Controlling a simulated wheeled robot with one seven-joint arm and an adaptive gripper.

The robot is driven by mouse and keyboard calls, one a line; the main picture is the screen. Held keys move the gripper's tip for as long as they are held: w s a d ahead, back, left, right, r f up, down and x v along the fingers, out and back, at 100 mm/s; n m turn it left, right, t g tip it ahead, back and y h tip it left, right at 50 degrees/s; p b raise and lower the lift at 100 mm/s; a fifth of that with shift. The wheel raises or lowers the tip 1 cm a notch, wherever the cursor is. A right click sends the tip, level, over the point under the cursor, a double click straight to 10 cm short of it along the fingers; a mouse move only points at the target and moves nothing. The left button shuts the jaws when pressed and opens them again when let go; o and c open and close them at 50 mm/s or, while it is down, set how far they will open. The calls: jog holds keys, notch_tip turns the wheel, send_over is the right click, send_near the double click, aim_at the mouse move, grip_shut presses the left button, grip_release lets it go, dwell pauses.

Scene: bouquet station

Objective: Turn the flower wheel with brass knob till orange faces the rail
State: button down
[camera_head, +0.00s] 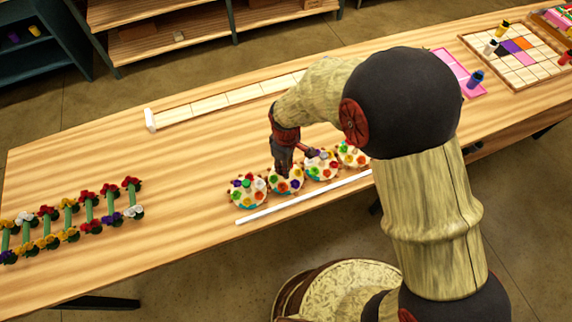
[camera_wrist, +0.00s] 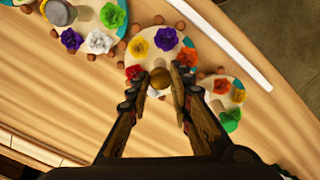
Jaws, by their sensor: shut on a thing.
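Several round flower wheels stand in a row on the table. My gripper (camera_head: 283,164) reaches down over the second wheel from the left (camera_head: 285,181). In the wrist view that wheel (camera_wrist: 149,60) carries yellow, orange, purple, red and white flowers, with small brown pegs around its rim. My gripper (camera_wrist: 160,80) is shut on the round brass knob (camera_wrist: 159,78), which shows between its fingertips. The orange flower (camera_wrist: 188,56) sits at the right of the wheel, by a teal rim patch. The purple flower (camera_wrist: 165,39) is at its upper right. The fingers partly hide the lower flowers.
The white rail (camera_head: 305,197) runs along the wheels' near side; it crosses the wrist view's upper right (camera_wrist: 232,46). Neighbouring wheels (camera_head: 248,190) (camera_head: 321,166) stand close on both sides. Flower-tipped green stems (camera_head: 86,208) lie at left. A pale tiled strip (camera_head: 225,101) lies behind.

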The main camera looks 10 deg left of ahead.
jog(key=n, duration=0.6)
jog(key=shift+r+n, duration=0.1)
jog(key=shift+n, duration=0.2)
dwell(0.5)
jog(key=c, duration=1.7)
grip_release()
jog(key=shift+o, duration=0.7)
notch_tip(320, 180, up, 12)
